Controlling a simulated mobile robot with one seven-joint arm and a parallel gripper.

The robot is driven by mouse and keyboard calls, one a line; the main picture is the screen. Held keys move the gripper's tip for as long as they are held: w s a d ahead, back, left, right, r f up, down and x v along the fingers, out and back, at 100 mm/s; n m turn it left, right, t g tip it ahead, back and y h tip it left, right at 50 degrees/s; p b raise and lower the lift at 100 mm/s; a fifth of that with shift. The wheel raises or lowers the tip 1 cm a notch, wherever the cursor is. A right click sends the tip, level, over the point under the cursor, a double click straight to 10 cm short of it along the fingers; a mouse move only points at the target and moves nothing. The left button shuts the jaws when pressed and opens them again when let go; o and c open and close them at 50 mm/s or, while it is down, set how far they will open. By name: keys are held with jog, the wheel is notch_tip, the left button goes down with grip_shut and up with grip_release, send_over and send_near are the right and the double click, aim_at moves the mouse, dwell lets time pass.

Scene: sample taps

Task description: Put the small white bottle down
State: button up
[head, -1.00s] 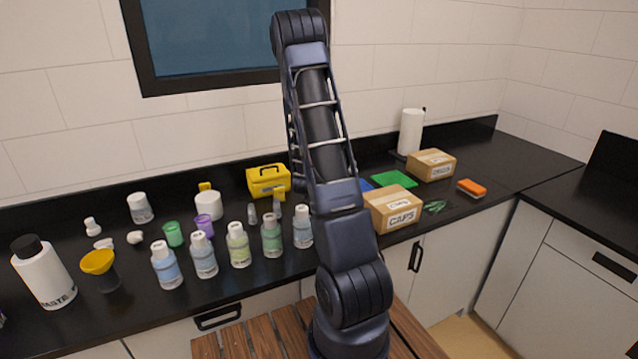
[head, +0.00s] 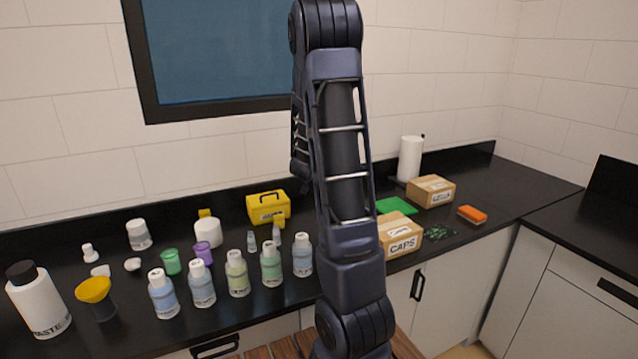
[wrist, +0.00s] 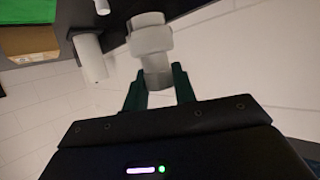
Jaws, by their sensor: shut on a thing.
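The small white bottle (wrist: 150,40) shows in the wrist view, between the two dark green fingers of my gripper (wrist: 158,75). My gripper is shut on its near end, and the bottle's far end points toward the top of the picture. The bottle looks clear of any surface, though its distance to the counter is hard to judge. In the head view my gripper and the held bottle are not in sight; only my arm shows, rising across the middle.
The black counter (head: 480,205) carries a row of labelled bottles (head: 236,274), a yellow toolbox (head: 268,208), a CAPS box (head: 400,236), another cardboard box (head: 431,191), a paper roll (head: 410,159) and an orange sponge (head: 472,213). Bare counter lies right of the sponge.

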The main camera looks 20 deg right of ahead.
jog(key=shift+r, duration=1.9)
jog(key=shift+r, duration=0.15)
